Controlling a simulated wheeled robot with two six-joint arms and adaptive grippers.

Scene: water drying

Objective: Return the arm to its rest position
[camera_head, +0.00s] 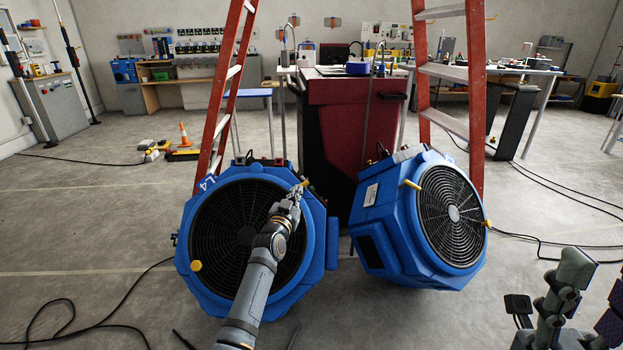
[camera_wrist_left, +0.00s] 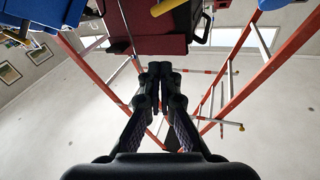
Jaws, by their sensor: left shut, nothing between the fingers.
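My left arm reaches up from the bottom of the head view, with its left gripper (camera_head: 294,192) in front of the upper right of the left blue fan's grille. The gripper is shut and empty, its fingers pointing up and away. In the left wrist view the left gripper's fingertips (camera_wrist_left: 160,70) meet in the middle with nothing between them. Whether it touches the fan cannot be told. Parts of what looks like my right gripper (camera_head: 572,300) show at the lower right corner, cut off by the frame edge; its jaws cannot be made out.
The left blue fan (camera_head: 205,245) and right blue fan (camera_head: 378,215) stand tilted on the floor. Behind them are a red cabinet (camera_head: 330,130), a left red ladder (camera_head: 217,110) and a right one (camera_head: 475,100). Black cables (camera_head: 85,322) lie at left; floor between is bare.

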